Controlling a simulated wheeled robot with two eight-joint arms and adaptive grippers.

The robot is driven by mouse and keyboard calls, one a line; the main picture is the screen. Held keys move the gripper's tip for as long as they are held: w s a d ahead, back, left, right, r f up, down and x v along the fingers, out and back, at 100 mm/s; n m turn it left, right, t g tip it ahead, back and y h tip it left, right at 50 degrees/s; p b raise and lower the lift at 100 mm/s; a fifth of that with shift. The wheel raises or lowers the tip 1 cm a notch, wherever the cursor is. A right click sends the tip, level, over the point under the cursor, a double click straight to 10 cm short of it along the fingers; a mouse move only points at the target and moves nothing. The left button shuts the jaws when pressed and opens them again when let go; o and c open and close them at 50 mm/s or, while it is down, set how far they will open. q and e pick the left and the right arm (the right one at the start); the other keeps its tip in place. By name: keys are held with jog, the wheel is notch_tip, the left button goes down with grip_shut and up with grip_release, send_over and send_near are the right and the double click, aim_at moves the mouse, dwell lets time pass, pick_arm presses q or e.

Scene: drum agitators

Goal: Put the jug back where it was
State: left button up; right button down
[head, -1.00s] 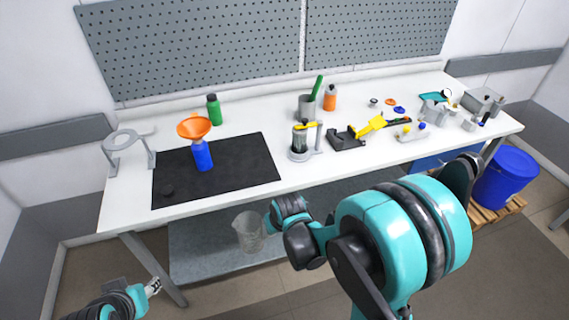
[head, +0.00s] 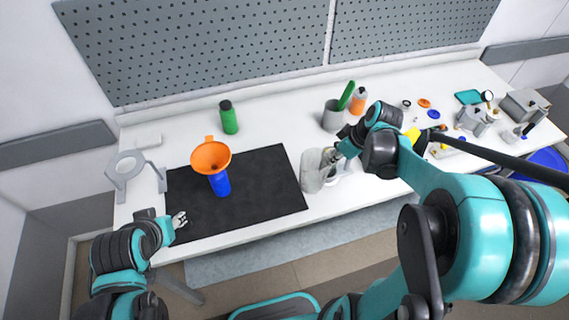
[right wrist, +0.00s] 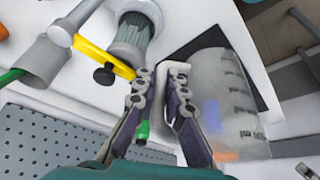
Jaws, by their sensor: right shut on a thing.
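The jug (head: 313,171) is clear with measuring marks. In the head view it is upright by the right end of the black mat, near the table's front edge; I cannot tell whether it touches the table. My right gripper (head: 330,158) is shut on its handle side. In the right wrist view the jug (right wrist: 228,105) is large and tilted in the picture, right of the fingers (right wrist: 160,82). My left gripper (head: 180,220) is over the mat's front left edge, apart from everything; its finger opening is too small to judge.
A blue bottle (head: 220,185) with an orange funnel (head: 210,157) stands on the black mat (head: 260,205). A grey stand (head: 133,172) is at left, a green bottle (head: 229,118) behind. A grey cup (head: 332,117) and an orange bottle (head: 358,101) stand behind my right arm.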

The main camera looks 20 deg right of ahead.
jog(key=shift+w+a+f+b, duration=0.6)
jog(key=shift+w+a+f, duration=0.5)
jog(key=shift+w+f, duration=0.55)
jog(key=shift+w+a+f+b, duration=0.65)
jog(key=shift+w+a+f, duration=0.6)
jog(key=shift+f, duration=0.7)
jog(key=shift+w+a+f+b, duration=0.6)
jog(key=shift+w+a+f, duration=0.4)
jog(key=shift+w+f, duration=0.65)
jog(key=shift+s+f, duration=0.15)
jog(key=shift+f, duration=0.2)
jog(key=c, duration=1.6)
grip_release()
jog(key=shift+r, duration=0.2)
